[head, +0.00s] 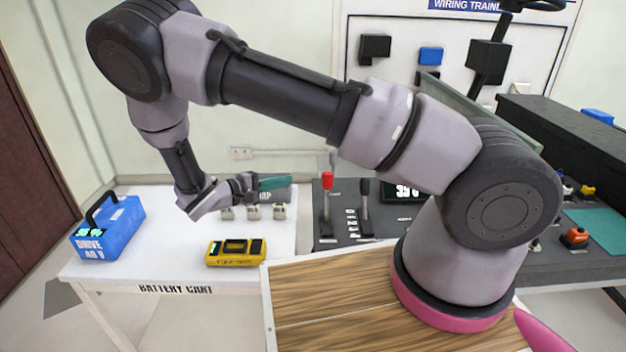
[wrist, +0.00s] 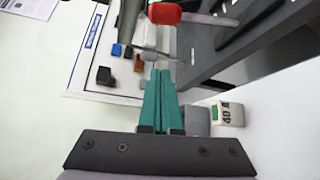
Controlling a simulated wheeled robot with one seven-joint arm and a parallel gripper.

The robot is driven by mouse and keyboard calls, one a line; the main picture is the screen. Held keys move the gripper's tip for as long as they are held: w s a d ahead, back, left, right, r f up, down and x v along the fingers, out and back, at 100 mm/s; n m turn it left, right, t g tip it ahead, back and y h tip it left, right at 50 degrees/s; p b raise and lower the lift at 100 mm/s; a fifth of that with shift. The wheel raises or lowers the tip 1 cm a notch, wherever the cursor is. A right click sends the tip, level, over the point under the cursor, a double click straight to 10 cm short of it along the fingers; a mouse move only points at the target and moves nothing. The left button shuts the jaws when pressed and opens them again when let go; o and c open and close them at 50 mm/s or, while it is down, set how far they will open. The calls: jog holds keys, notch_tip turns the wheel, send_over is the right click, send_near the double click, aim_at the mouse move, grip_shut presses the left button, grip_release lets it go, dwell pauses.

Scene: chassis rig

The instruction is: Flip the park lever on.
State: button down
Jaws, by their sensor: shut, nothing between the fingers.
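A lever with a red grip (head: 328,184) stands upright on the dark control panel (head: 338,236). A second lever with a black grip (head: 364,188) stands to its right. I cannot read which one is labelled park. My gripper (head: 284,182) is shut and empty, its teal fingers pointing right toward the red grip and apart from it. In the wrist view my gripper's closed fingertips (wrist: 161,72) lie below the red grip (wrist: 165,13) in the picture, with a visible gap. Whether the lever is on or off is not clear.
The white battery cart (head: 150,270) holds a blue battery (head: 108,230), a yellow meter (head: 235,252) and several small pale blocks (head: 253,212) below my gripper. A display (head: 405,191) sits right of the levers, partly behind my arm. A wooden surface (head: 335,305) lies in front.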

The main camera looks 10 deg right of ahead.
aim_at(323, 180)
jog(key=shift+d, duration=0.1)
jog(key=x, duration=1)
jog(key=shift+s+d+r, duration=0.1)
jog(key=shift+s+r, duration=0.15)
jog(key=shift+s, duration=0.7)
jog(key=shift+s+d+r, duration=0.1)
jog(key=shift+s+r, duration=0.15)
jog(key=shift+s, duration=0.75)
jog(key=shift+s, duration=0.1)
jog(key=shift+s+a+r+m, duration=0.1)
jog(key=shift+s+m, duration=0.2)
jog(key=shift+s, duration=0.15)
jog(key=shift+s+a+r+m+t+h, duration=0.15)
jog(key=shift+s+m+t+h, duration=0.1)
jog(key=shift+s+m+h, duration=0.25)
jog(key=shift+s+a+r+m+t+h, duration=0.15)
jog(key=shift+s+m+t+h, duration=0.2)
jog(key=shift+s, duration=0.3)
jog(key=shift+s+a+f+m+t+h, duration=0.1)
jog(key=shift+s+a+m+t+h, duration=0.1)
jog(key=shift+s+m+h, duration=0.55)
jog(key=shift+s+a+m+t+h, duration=0.15)
jog(key=shift+s+m+h, duration=0.15)
jog(key=shift+s+m, duration=0.85)
